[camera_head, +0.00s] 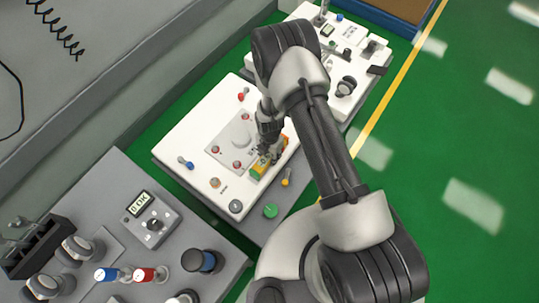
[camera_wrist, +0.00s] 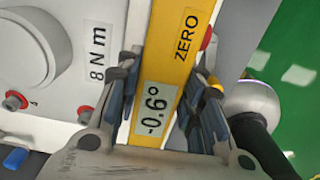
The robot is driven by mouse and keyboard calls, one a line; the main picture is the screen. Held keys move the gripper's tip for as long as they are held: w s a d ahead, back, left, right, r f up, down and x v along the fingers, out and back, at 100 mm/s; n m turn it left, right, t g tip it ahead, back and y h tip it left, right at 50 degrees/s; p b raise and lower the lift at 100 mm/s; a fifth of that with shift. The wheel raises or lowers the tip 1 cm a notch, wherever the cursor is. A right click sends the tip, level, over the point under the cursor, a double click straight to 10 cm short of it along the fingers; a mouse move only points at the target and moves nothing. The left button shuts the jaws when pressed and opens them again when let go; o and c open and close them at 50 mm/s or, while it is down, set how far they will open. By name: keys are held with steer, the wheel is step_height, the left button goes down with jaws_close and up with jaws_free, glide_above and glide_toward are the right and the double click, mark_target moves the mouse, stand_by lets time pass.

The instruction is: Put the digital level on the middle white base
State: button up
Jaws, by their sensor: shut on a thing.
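The digital level (camera_head: 258,169) is a yellow bar with a display; the wrist view shows it (camera_wrist: 184,50) reading -0.6° beside the word ZERO. My gripper (camera_head: 268,150) is shut on the level, with one finger on each side of it in the wrist view (camera_wrist: 165,88). The middle white base (camera_head: 195,140) carries a grey plate with a round knob and several small red-topped posts. The level is over the right part of this base, in front of the knob. I cannot tell whether it touches the base. My fingers hide part of the level.
A grey cart (camera_head: 100,215) with a meter (camera_head: 150,219) and knobs stands at lower left. Another white panel (camera_head: 325,35) with devices is at the top. A green knob (camera_head: 270,211) and a yellow-topped post (camera_head: 286,178) sit near the level. Green floor (camera_head: 450,130) is open at right.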

steer(key=shift+r, duration=0.1)
steer(key=o, duration=0.8)
steer(key=shift+f, duration=0.25)
steer(key=shift+c, duration=0.2)
steer(key=o, duration=0.5)
steer(key=shift+r, duration=0.1)
step_height(320, 180, up, 12)
steer(key=p, duration=0.4)
steer(key=shift+r, duration=0.25)
